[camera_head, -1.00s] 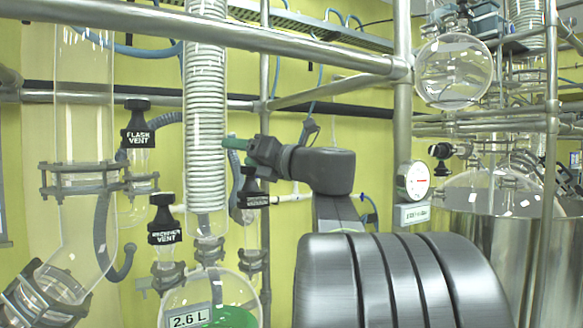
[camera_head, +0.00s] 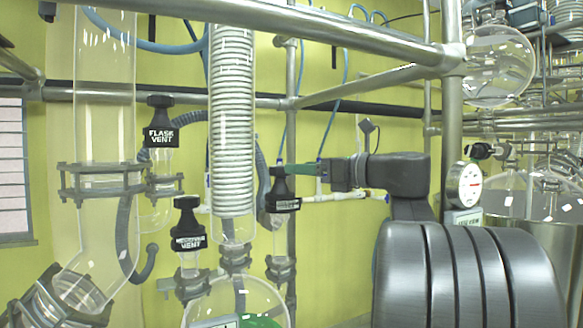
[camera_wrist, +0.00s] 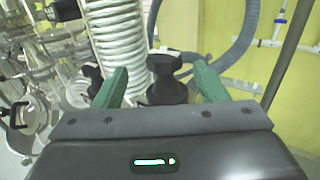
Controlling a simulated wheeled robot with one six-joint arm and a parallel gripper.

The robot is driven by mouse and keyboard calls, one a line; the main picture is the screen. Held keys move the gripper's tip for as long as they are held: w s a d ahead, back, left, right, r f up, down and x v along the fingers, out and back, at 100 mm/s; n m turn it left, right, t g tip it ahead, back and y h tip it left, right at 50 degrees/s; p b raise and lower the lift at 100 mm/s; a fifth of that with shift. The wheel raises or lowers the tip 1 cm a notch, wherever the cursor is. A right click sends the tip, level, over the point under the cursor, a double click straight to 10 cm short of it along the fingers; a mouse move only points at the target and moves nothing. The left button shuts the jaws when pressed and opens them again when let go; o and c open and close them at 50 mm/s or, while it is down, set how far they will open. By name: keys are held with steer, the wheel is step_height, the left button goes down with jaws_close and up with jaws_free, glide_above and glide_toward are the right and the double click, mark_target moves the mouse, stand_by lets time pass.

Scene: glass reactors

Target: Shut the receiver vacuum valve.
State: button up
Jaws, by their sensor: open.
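A black knob valve (camera_head: 283,195) stands upright on a glass neck by the coiled condenser; its label is too small to read, and I take it for the receiver vacuum valve. My gripper (camera_head: 296,169) is at the height of its top, green fingers pointing left. In the wrist view, the black knob (camera_wrist: 165,68) appears between the open, empty fingers of my gripper (camera_wrist: 158,72), with a gap to each side. I cannot tell whether the fingertips reach past it. Its lower part is partly hidden by the gripper body.
The receiver vent knob (camera_head: 188,227) and flask vent knob (camera_head: 160,125) stand to the left. The glass condenser (camera_head: 233,130) rises just beside the valve. Steel rails (camera_head: 360,85) cross above, and a round gauge (camera_head: 464,185) is right of my arm.

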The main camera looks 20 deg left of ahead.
mark_target(280, 167)
steer(key=a+p, duration=0.1)
steer(key=a, duration=0.1)
steer(key=w+a+p, duration=0.1)
steer(key=a, duration=0.4)
steer(key=shift+w+a+p, duration=0.1)
steer(key=shift+w+p, duration=0.15)
steer(key=shift+p, duration=0.15)
steer(key=c, duration=1)
